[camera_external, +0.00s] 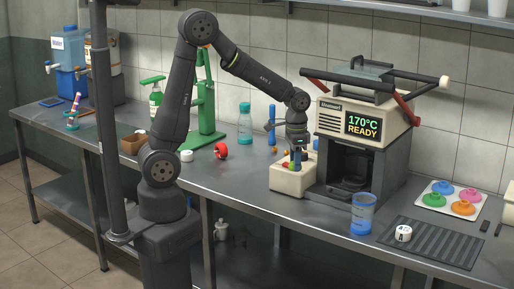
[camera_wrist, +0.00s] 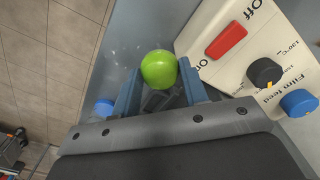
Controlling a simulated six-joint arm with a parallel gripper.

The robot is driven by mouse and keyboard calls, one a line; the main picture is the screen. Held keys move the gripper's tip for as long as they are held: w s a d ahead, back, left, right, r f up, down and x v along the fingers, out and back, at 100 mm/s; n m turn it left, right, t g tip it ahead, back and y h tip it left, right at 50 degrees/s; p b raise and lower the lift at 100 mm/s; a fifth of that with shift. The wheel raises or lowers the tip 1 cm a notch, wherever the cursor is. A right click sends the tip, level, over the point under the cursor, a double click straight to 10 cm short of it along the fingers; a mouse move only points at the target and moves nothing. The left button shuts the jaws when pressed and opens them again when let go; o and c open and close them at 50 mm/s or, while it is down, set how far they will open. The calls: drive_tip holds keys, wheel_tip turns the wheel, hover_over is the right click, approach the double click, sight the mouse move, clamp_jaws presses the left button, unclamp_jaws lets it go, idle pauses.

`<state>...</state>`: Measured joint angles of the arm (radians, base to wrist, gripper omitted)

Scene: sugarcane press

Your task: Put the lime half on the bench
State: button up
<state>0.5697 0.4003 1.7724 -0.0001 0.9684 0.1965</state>
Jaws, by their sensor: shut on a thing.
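The lime half (camera_wrist: 158,69) shows as a bright green rounded thing in the wrist view. My gripper (camera_wrist: 160,88) is shut on it, with one blue-grey finger on each side. In the external view my gripper (camera_external: 297,148) points down at the cream control box in front of the press. The lime half is not clear there, being small and close to the gripper. The grey metal bench (camera_external: 240,190) runs under everything; its surface (camera_wrist: 125,35) also shows beyond the lime half in the wrist view. I cannot tell the height above it.
The control box (camera_external: 288,181) with a red switch (camera_wrist: 226,40) and knobs is close on the right in the wrist view. The press (camera_external: 365,115) reads 170°C READY. A blue cup (camera_external: 363,215) and black mat (camera_external: 430,243) are at right. Bench left of the box looks clear.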

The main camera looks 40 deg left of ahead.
drive_tip(key=w+a+n, duration=0.1)
drive_tip(key=w+a, duration=0.1)
drive_tip(key=a, duration=0.1)
drive_tip(key=w+a+n, duration=0.1)
drive_tip(key=w+a, duration=0.1)
drive_tip(key=a, duration=0.2)
drive_tip(key=w+a+n, duration=0.1)
drive_tip(key=w+a, duration=0.1)
drive_tip(key=a, duration=0.2)
drive_tip(key=shift+w+a+r+n, duration=0.1)
drive_tip(key=shift+w+n, duration=0.2)
drive_tip(key=shift+w, duration=0.1)
drive_tip(key=w+a+f+n, duration=0.1)
drive_tip(key=w+a+f, duration=0.2)
drive_tip(key=a, duration=0.1)
drive_tip(key=w+a+f+n, duration=0.2)
drive_tip(key=w+a+f, duration=0.1)
drive_tip(key=a, duration=0.1)
drive_tip(key=w+a+f+n, duration=0.2)
drive_tip(key=w+a+f, duration=0.1)
drive_tip(key=a, duration=0.1)
drive_tip(key=shift+a+f, duration=0.1)
drive_tip(key=shift+a, duration=0.2)
drive_tip(key=shift+w+a+f, duration=0.1)
drive_tip(key=shift+a+f, duration=0.15)
drive_tip(key=shift+f, duration=0.05)
